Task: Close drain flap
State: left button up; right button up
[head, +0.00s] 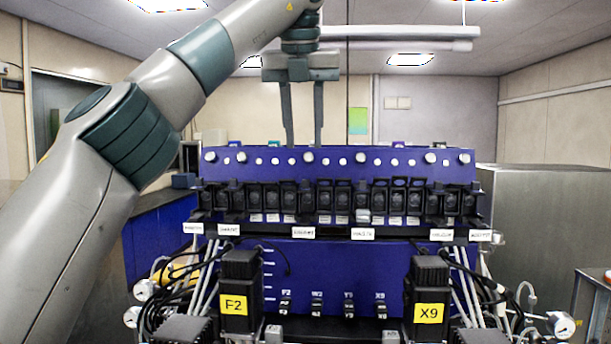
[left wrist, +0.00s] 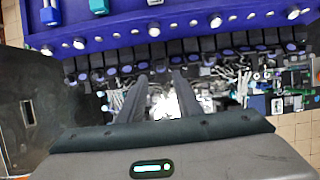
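My left gripper (head: 304,143) hangs from above with its two long grey fingers pointing down and apart, empty, at the top of the blue bioreactor panel (head: 350,262). The fingers also show in the left wrist view (left wrist: 160,95), spread with a gap between them. A row of black flap-like units (head: 325,200) runs across the panel below the fingers; it also shows in the left wrist view (left wrist: 230,42). I cannot tell which part is the drain flap, or whether it is open. My right gripper is in neither view.
Hoses and gauges (head: 144,290) crowd both sides. A steel cabinet (head: 545,215) stands at right. The air above the panel's right half looks clear.

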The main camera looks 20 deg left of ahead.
aim_at(306, 180)
pick_arm(q)
jog(key=p+x, duration=0.1)
jog(key=x, duration=0.6)
jog(key=shift+w+a+f, duration=0.1)
jog(key=shift+f, duration=0.15)
jog(key=shift+w+f, duration=0.2)
jog(key=shift+f, duration=0.2)
grip_shut()
